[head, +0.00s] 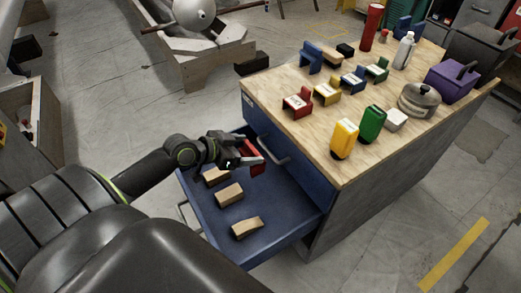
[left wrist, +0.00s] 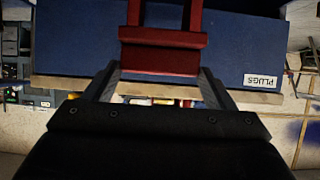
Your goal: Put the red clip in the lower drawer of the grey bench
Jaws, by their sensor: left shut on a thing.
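My left gripper (head: 240,154) is shut on the red clip (head: 254,162). It holds the clip above the open lower drawer (head: 276,223) of the grey bench (head: 365,205), near the bench's blue front. In the left wrist view, the red clip (left wrist: 163,50) sits between the fingertips (left wrist: 160,78), its two prongs pointing to the top of the picture. The drawer is blue inside and holds three wooden blocks (head: 229,194), with bare floor to their right. My right gripper is not in view.
The closed upper drawer (head: 285,160) has a handle and a "PLUGS" label (left wrist: 261,81).

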